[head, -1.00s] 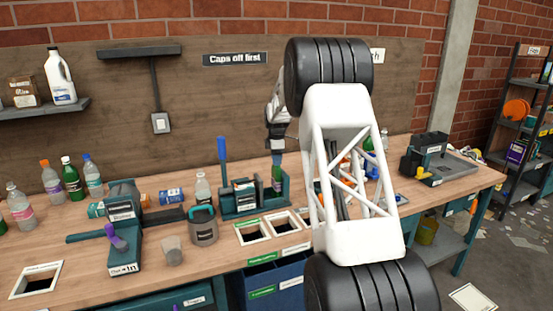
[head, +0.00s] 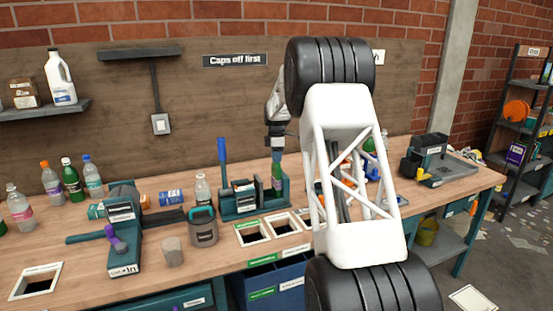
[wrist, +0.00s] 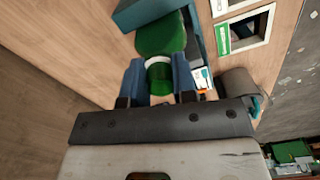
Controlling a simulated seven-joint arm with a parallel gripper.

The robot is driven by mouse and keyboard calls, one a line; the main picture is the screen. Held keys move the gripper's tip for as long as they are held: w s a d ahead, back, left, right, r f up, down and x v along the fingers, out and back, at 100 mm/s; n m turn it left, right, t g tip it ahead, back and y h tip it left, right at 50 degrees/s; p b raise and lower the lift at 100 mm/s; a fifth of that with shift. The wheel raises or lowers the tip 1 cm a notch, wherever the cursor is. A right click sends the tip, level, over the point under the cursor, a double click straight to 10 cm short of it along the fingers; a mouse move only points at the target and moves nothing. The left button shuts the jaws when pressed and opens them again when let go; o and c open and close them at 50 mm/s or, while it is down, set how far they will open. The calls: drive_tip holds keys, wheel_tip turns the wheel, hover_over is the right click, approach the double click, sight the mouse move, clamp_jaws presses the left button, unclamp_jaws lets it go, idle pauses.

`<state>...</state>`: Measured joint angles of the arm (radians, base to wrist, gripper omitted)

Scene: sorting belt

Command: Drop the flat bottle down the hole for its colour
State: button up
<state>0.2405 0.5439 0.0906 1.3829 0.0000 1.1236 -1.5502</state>
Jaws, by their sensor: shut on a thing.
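My gripper (head: 277,157) is shut on the neck of a green bottle (head: 277,176). In the wrist view the bottle's wide green body (wrist: 160,34) lies beyond the blue fingers (wrist: 158,82), with a white band at its neck. In the head view the bottle hangs upright at the right part of a teal bench device (head: 240,207); I cannot tell whether they touch. A white-framed hole with a green label (head: 263,240) is in front of it. A second white-framed hole (head: 297,226) is to its right, partly hidden by my arm.
A grey bin (head: 203,229) and a clear cup (head: 172,253) stand left of the holes. Another teal device (head: 124,245) and a far-left framed hole (head: 56,271) lie beyond. Several bottles stand at the back left. A blue-handled lever (head: 222,152) rises from the bench device.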

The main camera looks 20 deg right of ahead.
drive_tip(key=shift+r, duration=0.85)
drive_tip(key=shift+r, duration=2.95)
drive_tip(key=shift+r, duration=2.95)
clamp_jaws()
